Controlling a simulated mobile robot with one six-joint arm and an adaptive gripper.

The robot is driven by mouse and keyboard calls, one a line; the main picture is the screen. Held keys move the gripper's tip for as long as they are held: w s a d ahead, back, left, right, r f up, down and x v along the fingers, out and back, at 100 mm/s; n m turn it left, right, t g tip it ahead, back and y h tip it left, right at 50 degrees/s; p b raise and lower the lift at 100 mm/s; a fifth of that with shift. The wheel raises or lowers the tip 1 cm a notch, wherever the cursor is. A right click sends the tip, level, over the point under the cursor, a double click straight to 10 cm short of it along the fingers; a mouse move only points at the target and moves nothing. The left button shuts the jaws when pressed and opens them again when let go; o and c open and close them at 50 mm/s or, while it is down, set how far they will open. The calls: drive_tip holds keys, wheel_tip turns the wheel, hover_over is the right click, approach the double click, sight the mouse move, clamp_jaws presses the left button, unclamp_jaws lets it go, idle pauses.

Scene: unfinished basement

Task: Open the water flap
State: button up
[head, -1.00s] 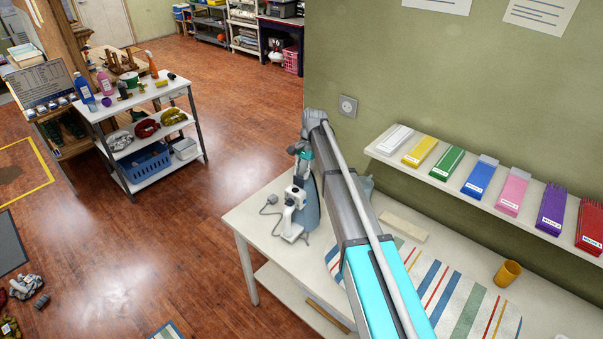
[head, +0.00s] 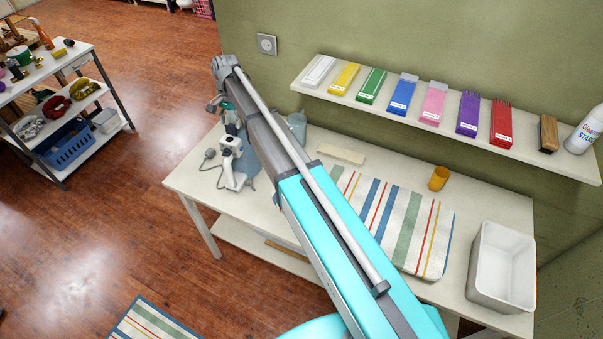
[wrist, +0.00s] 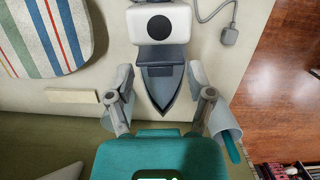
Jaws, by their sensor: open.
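A white and blue-grey steam iron (head: 232,160) stands at the left end of the white table. In the wrist view the iron (wrist: 160,22) is seen from close by, with a dark round spot on its white body. Its pointed blue-grey front, with a darker grey piece (wrist: 162,72) on it, faces my gripper. I cannot tell whether that piece is the flap or whether it is open. My gripper (wrist: 161,76) is open, one finger on each side of the front; contact is not clear. In the head view my arm hides part of the iron.
A plug on a cord (wrist: 228,36) lies beside the iron. A pale block (head: 341,155), a striped pad (head: 410,225), an orange cup (head: 438,178) and a white bin (head: 502,265) are on the table. A shelf (head: 450,115) holds coloured boxes.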

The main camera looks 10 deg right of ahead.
sight(230, 127)
drive_tip(key=shift+s+a+r+t+h, duration=0.1)
drive_tip(key=shift+s+a+t+h, duration=0.2)
drive_tip(key=shift+s+t+h, duration=0.5)
drive_tip(key=r+p, duration=0.2)
drive_tip(key=shift+w+r+p, duration=0.15)
drive_tip(key=shift+w+p, duration=0.15)
drive_tip(key=shift+w, duration=0.1)
wheel_tip(230, 127, up, 12)
drive_tip(key=f+p, duration=0.1)
drive_tip(key=p, duration=1.1)
drive_tip(key=s+d+f+n+b, duration=0.5)
drive_tip(key=s+d+f+b, duration=1.5)
drive_tip(key=s+f+b, duration=0.1)
drive_tip(key=shift+s+d+f+b, duration=0.25)
drive_tip(key=shift+s+b, duration=0.25)
drive_tip(key=shift+b, duration=0.25)
drive_tip(key=shift+r, duration=0.1)
drive_tip(key=shift+n, duration=0.7)
drive_tip(key=s+d, duration=0.1)
drive_tip(key=s, duration=0.1)
drive_tip(key=s+d, duration=0.1)
drive_tip(key=s, duration=0.1)
drive_tip(key=shift+s+d, duration=0.1)
drive_tip(key=shift+d, duration=0.05)
